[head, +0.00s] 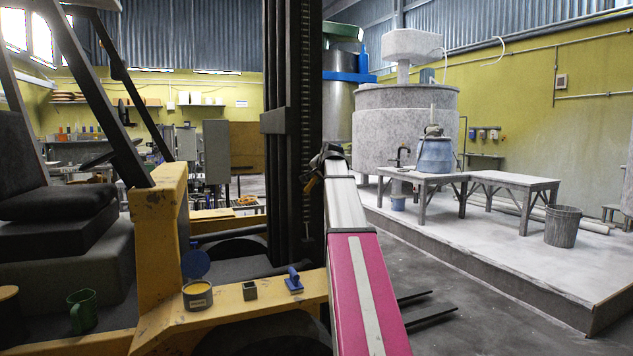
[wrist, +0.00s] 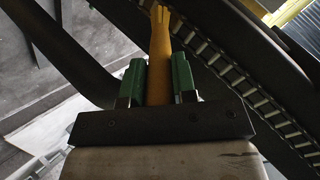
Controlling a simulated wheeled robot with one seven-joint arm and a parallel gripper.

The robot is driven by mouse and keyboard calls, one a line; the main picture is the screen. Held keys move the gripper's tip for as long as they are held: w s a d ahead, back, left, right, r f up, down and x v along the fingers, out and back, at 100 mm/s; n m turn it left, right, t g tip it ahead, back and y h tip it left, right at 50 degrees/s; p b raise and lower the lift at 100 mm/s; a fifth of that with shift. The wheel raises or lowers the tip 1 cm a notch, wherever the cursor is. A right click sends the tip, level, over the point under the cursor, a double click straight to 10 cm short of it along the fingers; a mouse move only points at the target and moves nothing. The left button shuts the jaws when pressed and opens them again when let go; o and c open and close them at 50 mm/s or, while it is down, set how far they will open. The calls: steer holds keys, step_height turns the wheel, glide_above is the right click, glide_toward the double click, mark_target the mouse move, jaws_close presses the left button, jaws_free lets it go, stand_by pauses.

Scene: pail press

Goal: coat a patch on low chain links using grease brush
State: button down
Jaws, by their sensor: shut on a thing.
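My gripper (wrist: 157,85) has green-padded fingers shut on the orange-yellow handle of the grease brush (wrist: 160,50). The chain (wrist: 228,75) runs diagonally past the brush on the right in the wrist view. In the head view the chain (head: 307,110) hangs down the dark mast of a forklift. My gripper (head: 326,160) is in front of the mast there, partly hidden by my arm. Whether the brush touches the links cannot be told. An open tin (head: 197,296) stands on the yellow forklift frame.
A blue-handled tool (head: 293,281) and a small grey box (head: 249,291) sit on the yellow frame. A green mug (head: 82,311) is at the left. Dark mast rails (head: 279,120) stand close to my gripper.

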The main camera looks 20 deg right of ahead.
steer(key=shift+r, duration=1.7)
step_height(320, 180, down, 14)
steer(key=shift+f, duration=0.25)
stand_by(0.8)
steer(key=shift+s, duration=0.15)
steer(key=shift+s+d, duration=0.1)
steer(key=shift+s, duration=2.75)
steer(key=s, duration=0.3)
steer(key=shift+d, duration=0.1)
steer(key=shift+w, duration=0.15)
